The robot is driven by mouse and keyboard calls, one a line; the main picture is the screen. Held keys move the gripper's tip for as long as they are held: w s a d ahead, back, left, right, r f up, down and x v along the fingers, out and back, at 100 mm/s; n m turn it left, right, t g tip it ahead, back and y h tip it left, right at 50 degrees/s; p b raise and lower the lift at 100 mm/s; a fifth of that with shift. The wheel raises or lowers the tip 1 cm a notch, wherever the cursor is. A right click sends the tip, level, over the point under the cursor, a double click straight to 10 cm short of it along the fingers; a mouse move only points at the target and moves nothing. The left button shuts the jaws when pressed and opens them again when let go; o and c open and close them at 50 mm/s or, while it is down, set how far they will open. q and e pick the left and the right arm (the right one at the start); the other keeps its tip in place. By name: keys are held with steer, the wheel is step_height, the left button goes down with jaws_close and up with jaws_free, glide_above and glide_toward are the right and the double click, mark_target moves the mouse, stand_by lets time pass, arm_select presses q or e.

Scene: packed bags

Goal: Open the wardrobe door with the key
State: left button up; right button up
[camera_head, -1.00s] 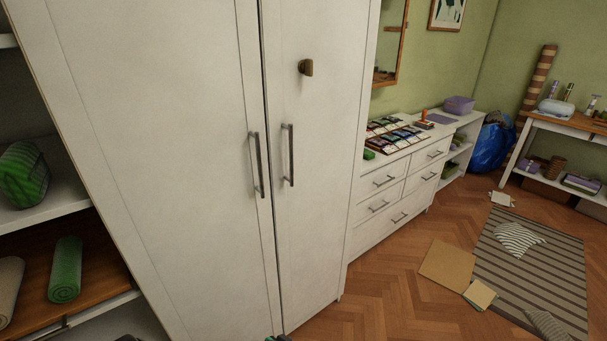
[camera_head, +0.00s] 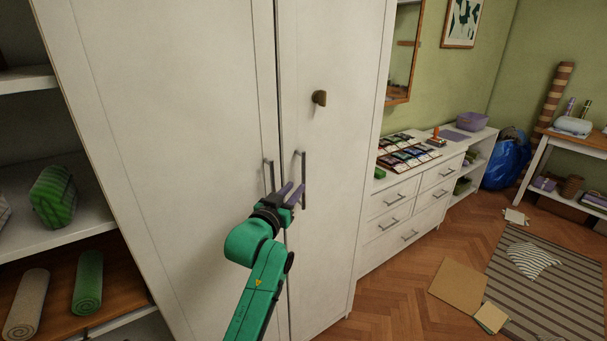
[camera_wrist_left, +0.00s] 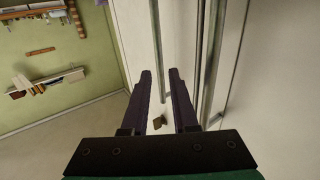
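The white wardrobe (camera_head: 180,130) has two tall doors that meet in the middle. A grey bar handle (camera_head: 268,173) is on the left door and another grey bar handle (camera_head: 303,172) is on the right door. A small brown knob-like piece (camera_head: 319,97) sits higher on the right door; I cannot tell if it is the key. My left gripper (camera_head: 292,192) is at the lower part of the handles, its purple fingers open. In the left wrist view, the right door's handle (camera_wrist_left: 156,45) lines up between the fingertips; I cannot tell if they touch. My right gripper is not in view.
Open shelves (camera_head: 60,235) with rolled towels stand at the left. A white dresser (camera_head: 405,215) with cards on top stands to the right. Flat brown sheets and a striped rug (camera_head: 545,280) lie on the wooden floor.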

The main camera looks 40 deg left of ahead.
mark_target(303, 179)
arm_select(q)
steer(key=p+x, duration=0.1)
steer(key=x, duration=0.5)
steer(key=shift+r, duration=0.1)
steer(key=shift+w+a, duration=0.15)
steer(key=shift+w, duration=0.35)
jaws_close()
stand_by(0.6)
